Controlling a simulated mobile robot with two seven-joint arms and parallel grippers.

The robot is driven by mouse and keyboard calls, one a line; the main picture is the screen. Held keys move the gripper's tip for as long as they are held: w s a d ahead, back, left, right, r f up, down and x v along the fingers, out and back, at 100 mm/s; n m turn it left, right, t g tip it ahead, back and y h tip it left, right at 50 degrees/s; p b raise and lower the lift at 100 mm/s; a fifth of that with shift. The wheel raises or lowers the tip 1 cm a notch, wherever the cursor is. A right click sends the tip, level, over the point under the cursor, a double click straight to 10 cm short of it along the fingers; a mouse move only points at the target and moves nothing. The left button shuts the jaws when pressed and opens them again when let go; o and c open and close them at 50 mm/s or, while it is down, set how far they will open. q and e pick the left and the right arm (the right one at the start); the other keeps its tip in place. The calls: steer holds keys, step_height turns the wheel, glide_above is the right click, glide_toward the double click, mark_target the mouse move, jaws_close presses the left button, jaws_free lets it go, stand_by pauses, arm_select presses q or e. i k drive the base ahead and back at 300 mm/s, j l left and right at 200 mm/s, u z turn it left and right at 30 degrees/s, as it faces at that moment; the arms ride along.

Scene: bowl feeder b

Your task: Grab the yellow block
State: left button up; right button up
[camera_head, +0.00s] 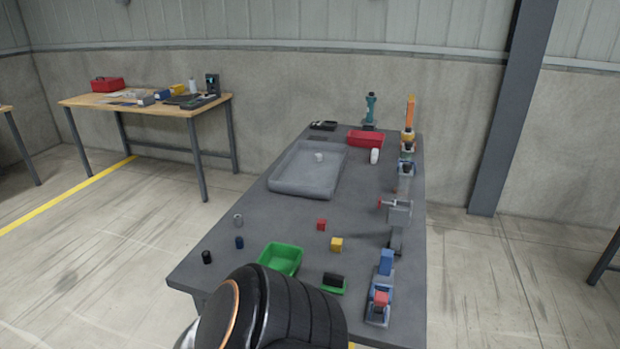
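The yellow block (336,244) sits on the dark grey table (290,222), right of the green bin and near the middle of the table's near half. It is fully visible and nothing touches it. A black rounded part of my own arm fills the bottom middle of the view, in front of the table's near edge. Neither gripper shows in the head view.
A red block (321,224) lies just behind the yellow one. A green bin (280,258) and a black block (334,278) on a green base stand nearer. Small cylinders are at left; fixtures line the right edge. A grey tray (290,190) is farther back.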

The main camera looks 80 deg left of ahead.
mark_target(336, 243)
steer(key=u, duration=1.55)
